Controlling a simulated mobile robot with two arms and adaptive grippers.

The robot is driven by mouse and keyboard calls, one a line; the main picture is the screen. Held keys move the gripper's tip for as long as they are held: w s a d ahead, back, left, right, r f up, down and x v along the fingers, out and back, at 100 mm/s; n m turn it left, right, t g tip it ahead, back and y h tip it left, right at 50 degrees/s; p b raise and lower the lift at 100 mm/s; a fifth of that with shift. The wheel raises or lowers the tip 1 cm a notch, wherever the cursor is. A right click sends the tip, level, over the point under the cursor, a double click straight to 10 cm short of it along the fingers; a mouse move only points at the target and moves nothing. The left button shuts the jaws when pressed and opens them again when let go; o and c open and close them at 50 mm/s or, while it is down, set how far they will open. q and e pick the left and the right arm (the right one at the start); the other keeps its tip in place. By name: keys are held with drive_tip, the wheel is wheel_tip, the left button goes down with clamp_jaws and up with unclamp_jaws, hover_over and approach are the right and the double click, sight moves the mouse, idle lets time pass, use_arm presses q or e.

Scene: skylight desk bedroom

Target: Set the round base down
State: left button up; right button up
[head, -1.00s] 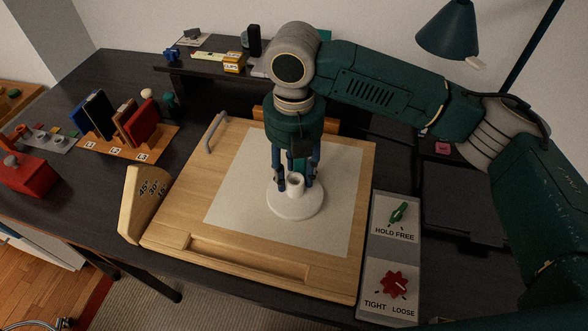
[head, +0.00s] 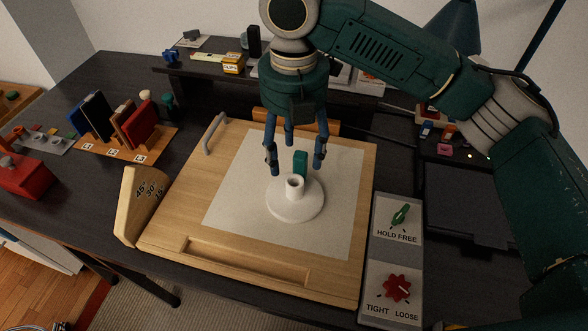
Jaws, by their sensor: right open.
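The white round base (head: 296,204) rests flat on the pale sheet (head: 235,215) on the wooden board (head: 160,232). Its short hollow post stands upright from its middle. My right gripper (head: 296,162) is open above and just behind the base, with its fingers apart on either side and nothing between them. A green block (head: 300,163) shows behind the post; whether it touches the base I cannot tell. My left gripper is not in view.
A panel with a green hold/free knob (head: 400,215) and a red tight/loose knob (head: 396,288) lies right of the board. A wooden angle block (head: 138,205) and a rack of coloured books (head: 120,122) stand left. A shelf (head: 205,75) runs behind.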

sight(294, 174)
wheel_tip(294, 174, up, 6)
drive_tip(key=shift+f, duration=0.25)
drive_tip(key=shift+f, duration=0.1)
idle(0.4)
